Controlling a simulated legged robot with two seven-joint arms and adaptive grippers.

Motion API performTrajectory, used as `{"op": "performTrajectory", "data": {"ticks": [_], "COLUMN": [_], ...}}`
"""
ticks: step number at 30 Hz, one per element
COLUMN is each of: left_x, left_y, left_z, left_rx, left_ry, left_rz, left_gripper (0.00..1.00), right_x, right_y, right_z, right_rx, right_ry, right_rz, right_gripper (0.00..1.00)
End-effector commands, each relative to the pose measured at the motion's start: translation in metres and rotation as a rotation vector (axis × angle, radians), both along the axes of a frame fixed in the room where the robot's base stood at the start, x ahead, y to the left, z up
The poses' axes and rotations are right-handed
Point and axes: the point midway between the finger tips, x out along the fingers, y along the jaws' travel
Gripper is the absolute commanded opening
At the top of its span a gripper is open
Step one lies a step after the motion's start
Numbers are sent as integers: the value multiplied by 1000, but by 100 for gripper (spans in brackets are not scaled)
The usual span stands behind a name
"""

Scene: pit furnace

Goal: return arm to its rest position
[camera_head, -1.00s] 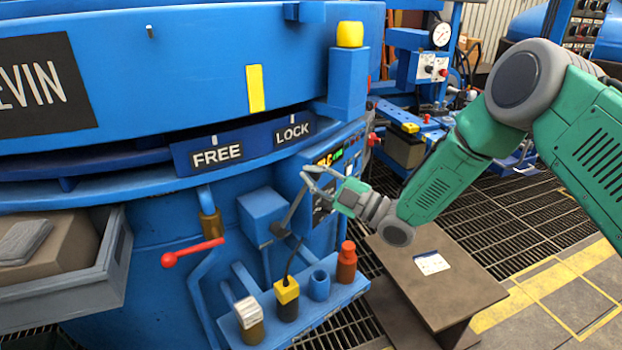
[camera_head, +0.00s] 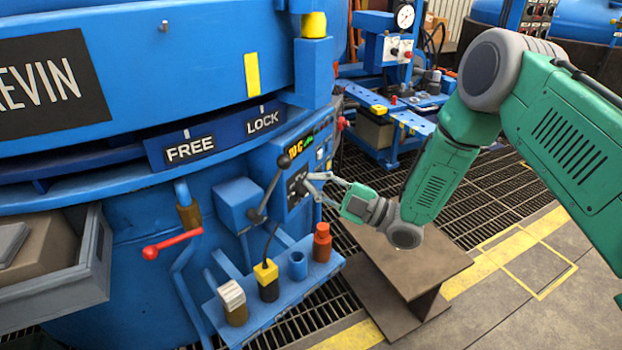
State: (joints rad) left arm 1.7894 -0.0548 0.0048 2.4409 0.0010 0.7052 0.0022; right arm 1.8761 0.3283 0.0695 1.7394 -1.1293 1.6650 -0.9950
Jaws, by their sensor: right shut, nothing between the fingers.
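My right arm (camera_head: 433,178) is green and grey and comes in from the right. My right gripper (camera_head: 312,188) is at the end of it, in front of the furnace's control panel. Its fingers are shut with nothing between them. A lever with a dark round knob (camera_head: 284,161) stands just left of the fingertips, and a gap shows between them. The forearm slopes down to the wrist, which overlaps the far edge of a brown metal stand (camera_head: 430,268). My left gripper is not in view.
The blue furnace (camera_head: 200,90) fills the left, with FREE and LOCK labels and a red-handled valve (camera_head: 172,243). A blue shelf (camera_head: 275,300) holds several small fittings, one an orange-red bottle (camera_head: 322,242). A grey bin (camera_head: 75,275) is at lower left. Open floor lies at lower right.

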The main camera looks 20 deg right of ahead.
Motion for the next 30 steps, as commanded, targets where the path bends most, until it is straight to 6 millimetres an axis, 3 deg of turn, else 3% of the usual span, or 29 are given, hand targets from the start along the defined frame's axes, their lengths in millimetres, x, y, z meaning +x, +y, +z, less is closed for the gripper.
{"op": "performTrajectory", "data": {"ticks": [9, 11, 14, 17, 21, 25, 27, 30], "left_x": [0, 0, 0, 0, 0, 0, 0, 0], "left_y": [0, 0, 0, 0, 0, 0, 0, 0], "left_z": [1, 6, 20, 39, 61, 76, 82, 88], "left_rx": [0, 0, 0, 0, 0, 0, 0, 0], "left_ry": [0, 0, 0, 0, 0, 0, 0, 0], "left_rz": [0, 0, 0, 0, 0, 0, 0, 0], "left_gripper": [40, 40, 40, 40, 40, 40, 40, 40], "right_x": [0, -2, -15, -55, -144, -235, -277, -323], "right_y": [0, 4, 16, 23, 10, -14, -27, -41], "right_z": [-3, -10, -41, -92, -150, -172, -173, -169], "right_rx": [4, 9, 26, 53, 93, 125, 141, 160], "right_ry": [22, 93, 360, 778, 1306, 1661, 1792, 1915], "right_rz": [-4, -15, -67, -186, -437, -710, -852, -1022], "right_gripper": [0, 0, 0, 0, 0, 0, 0, 0]}}
